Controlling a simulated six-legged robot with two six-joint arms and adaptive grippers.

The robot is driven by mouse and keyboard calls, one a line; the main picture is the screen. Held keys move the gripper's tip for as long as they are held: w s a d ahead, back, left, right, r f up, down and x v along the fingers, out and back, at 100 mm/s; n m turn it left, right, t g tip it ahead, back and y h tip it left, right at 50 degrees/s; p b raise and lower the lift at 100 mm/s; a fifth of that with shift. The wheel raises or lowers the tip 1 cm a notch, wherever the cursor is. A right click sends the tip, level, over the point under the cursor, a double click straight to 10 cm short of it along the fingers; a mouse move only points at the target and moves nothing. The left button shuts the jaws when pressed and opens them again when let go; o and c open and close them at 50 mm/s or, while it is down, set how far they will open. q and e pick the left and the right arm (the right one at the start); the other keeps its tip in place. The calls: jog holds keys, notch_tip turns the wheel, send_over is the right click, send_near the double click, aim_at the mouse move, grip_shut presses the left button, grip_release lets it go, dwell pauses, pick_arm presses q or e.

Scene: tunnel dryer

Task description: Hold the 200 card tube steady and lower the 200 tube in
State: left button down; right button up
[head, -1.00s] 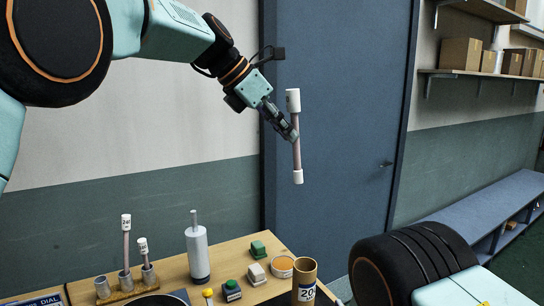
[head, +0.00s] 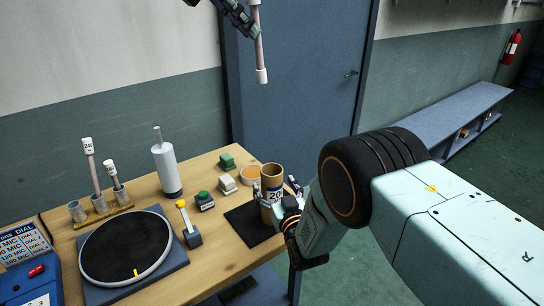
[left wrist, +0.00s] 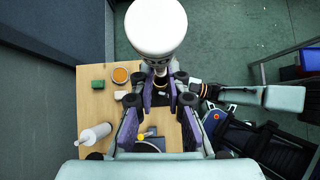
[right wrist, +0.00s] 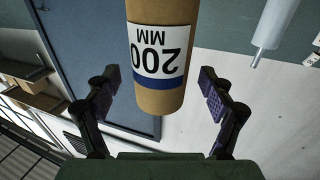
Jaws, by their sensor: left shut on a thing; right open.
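The 200 card tube (head: 271,174) stands upright on a black mat (head: 243,222) at the table's right end. Its "200 MM" label (right wrist: 158,50) faces my right wrist camera. My right gripper (head: 277,192) is open, with a finger on each side of the card tube; the right wrist view shows gaps on both sides. My left gripper (head: 240,22) is shut on the 200 tube (head: 261,48), a pinkish tube with white ends, held nearly upright high above the table, near the card tube. Its white cap (left wrist: 156,28) fills the top of the left wrist view. Its upper end is cut off in the head view.
A rack (head: 103,214) with two more tubes stands at the left. A round black plate (head: 125,246), a white cylinder (head: 166,168), a yellow-topped tool (head: 189,224), small blocks (head: 227,161) and an orange dish (head: 250,175) share the table.

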jog(key=shift+x, duration=0.85)
jog(key=shift+w+a, duration=0.15)
jog(key=shift+w, duration=0.2)
jog(key=shift+c, duration=0.2)
jog(key=c, duration=1.2)
